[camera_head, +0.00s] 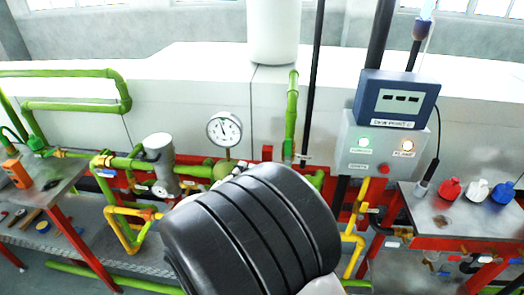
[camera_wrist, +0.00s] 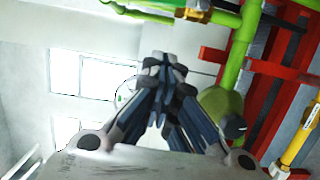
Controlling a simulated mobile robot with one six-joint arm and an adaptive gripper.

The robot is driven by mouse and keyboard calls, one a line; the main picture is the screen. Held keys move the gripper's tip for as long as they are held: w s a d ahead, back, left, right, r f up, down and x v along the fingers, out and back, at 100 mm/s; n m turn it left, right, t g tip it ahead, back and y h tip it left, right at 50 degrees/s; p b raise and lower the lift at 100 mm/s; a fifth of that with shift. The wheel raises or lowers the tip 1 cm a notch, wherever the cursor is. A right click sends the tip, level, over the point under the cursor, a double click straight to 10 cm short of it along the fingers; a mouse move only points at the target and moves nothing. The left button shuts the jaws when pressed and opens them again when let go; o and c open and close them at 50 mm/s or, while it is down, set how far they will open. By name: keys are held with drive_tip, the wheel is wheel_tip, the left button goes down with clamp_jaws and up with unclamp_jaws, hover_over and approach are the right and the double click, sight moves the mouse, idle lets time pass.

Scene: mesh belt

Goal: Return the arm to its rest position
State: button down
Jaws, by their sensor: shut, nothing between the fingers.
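My gripper (camera_wrist: 164,68) shows in the wrist view with its dark fingers drawn together at the tips. It is shut and nothing is between the fingers. Its fingertips show in front of a pale wall, left of a green pipe and a round green body. In the head view, a large black ribbed part of my arm fills the lower middle. My gripper cannot be made out there. The arm part hides some of the pipework behind it.
A pressure gauge (camera_head: 224,129) and green pipes (camera_head: 292,115) stand behind my arm. A control box (camera_head: 378,148) with a display (camera_head: 397,100) is to the right. A right bench (camera_head: 436,219) holds red, white and blue items; a left bench (camera_head: 52,176) holds an orange device (camera_head: 17,173).

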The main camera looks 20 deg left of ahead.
drive_tip(key=s+d+r+m+g+h, duration=0.1)
drive_tip(key=d+r+m+g+h, duration=0.15)
drive_tip(key=d, duration=0.75)
drive_tip(key=s+d+r+m+g+h, duration=0.1)
drive_tip(key=d+m+g+h, duration=0.2)
drive_tip(key=d, duration=0.8)
drive_tip(key=d+r+m+g+h, duration=0.2)
drive_tip(key=d+m+g+h, duration=0.1)
drive_tip(key=d, duration=0.7)
drive_tip(key=s+d+f+m+g+y, duration=0.2)
drive_tip(key=s+d+m+g, duration=0.3)
drive_tip(key=s+d, duration=0.7)
drive_tip(key=s+a+m+y, duration=0.4)
drive_tip(key=s+y, duration=0.3)
drive_tip(key=s, duration=0.4)
drive_tip(key=shift+s+a+f, duration=0.25)
drive_tip(key=shift+a+f, duration=0.1)
drive_tip(key=shift+a, duration=0.15)
drive_tip(key=shift+d, duration=0.1)
